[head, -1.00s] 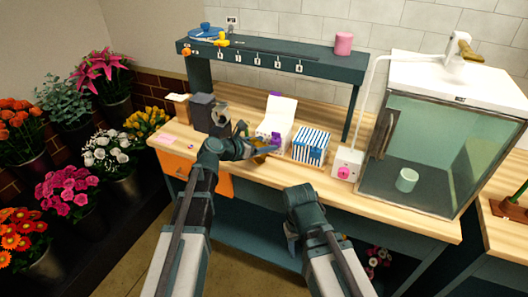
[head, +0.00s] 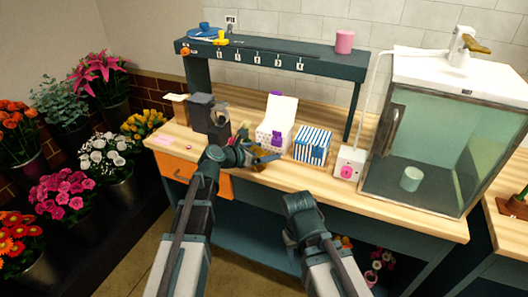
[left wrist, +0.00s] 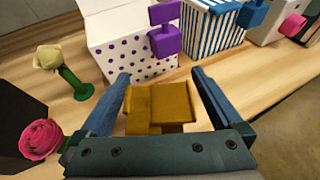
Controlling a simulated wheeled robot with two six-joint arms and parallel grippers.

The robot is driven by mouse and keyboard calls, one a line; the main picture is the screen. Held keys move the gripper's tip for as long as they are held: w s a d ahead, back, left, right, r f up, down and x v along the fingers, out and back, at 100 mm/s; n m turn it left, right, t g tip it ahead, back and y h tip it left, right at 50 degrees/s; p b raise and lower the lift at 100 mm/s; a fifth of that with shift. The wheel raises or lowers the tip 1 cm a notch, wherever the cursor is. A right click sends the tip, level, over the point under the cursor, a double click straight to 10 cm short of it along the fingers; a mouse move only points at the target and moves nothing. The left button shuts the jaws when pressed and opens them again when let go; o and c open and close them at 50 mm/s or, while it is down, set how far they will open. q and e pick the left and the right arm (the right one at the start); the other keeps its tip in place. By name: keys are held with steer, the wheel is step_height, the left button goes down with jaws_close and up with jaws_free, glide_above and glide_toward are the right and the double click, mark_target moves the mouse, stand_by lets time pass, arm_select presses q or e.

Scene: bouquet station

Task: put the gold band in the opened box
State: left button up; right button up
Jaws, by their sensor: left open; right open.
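The gold band (left wrist: 160,106) is a blocky gold-brown piece, lying between the spread fingers of my left gripper (left wrist: 160,95) in the left wrist view. Gaps show between it and the fingers. In the head view my left gripper (head: 266,157) is open near the bench's front edge, with the gold showing at its tip. The opened box (head: 275,137) is white with purple dots, its lid raised, just beyond the gripper; it also shows in the left wrist view (left wrist: 130,62). Its inside is hidden there. My right gripper (head: 290,238) is open and low, in front of the bench.
A blue-striped box (head: 312,146) stands right of the dotted box. Beside it is a white box with a pink knob (head: 349,162). A pale flower on a green stem (left wrist: 70,75) and a pink rose (left wrist: 40,139) are left of my gripper. A shelf (head: 270,57) spans above.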

arm_select(q)
steer(key=shift+r, duration=0.25)
steer(key=p+v, duration=0.5)
steer(key=v, duration=0.7)
arm_select(e)
steer(key=shift+r, duration=2.45)
